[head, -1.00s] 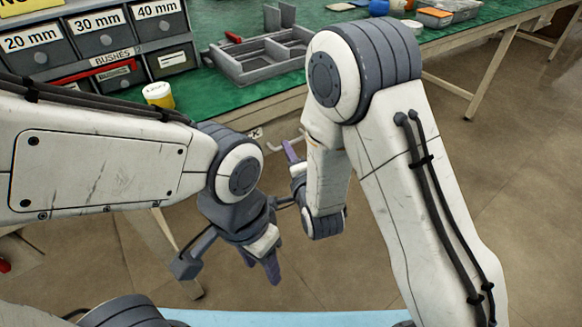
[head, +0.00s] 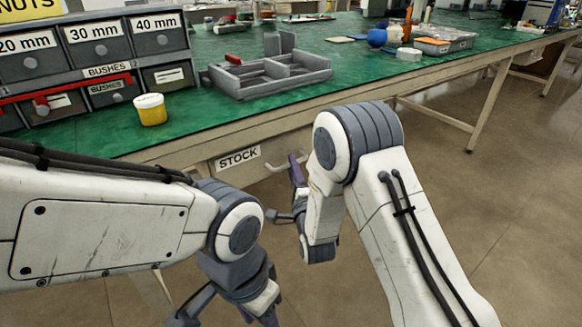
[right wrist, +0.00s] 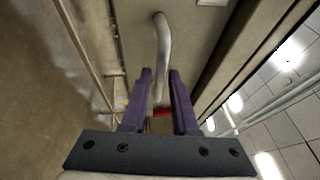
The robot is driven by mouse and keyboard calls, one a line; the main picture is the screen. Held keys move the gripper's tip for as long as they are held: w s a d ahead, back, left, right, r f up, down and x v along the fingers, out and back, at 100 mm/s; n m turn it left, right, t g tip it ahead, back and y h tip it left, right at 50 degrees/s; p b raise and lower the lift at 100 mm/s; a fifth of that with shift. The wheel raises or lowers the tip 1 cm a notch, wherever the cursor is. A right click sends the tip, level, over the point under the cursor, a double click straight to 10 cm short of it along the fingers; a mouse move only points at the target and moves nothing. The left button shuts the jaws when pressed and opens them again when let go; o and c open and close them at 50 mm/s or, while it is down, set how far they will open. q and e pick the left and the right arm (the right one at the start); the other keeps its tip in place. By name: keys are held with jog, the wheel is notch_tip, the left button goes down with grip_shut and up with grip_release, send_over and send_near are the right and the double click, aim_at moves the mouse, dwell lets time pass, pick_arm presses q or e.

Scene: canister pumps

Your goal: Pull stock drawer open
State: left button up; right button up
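The stock drawer (head: 222,173) is under the front edge of the green bench, with a white STOCK label (head: 238,158). Its front looks flush with the bench frame, so it appears shut. Its pale bar handle (head: 280,166) sticks out right of the label; it also shows in the right wrist view (right wrist: 162,45). My right gripper (head: 294,163) is at the handle with its purple fingers apart. In the right wrist view the fingers (right wrist: 160,72) stand either side of the handle's near part, with gaps showing. My left gripper (head: 268,318) is low, its fingertips cut off by the picture's bottom edge.
On the green bench (head: 215,118) stand a labelled drawer cabinet (head: 95,45), a yellow jar with white lid (head: 151,109) and a grey divided tray (head: 268,75). A blue round object (head: 377,37) is farther back. Open floor (head: 500,200) lies to the right.

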jog(key=shift+w+a+r, duration=0.15)
jog(key=shift+w+a, duration=0.05)
jog(key=shift+w, duration=0.45)
grip_shut()
dwell(1.0)
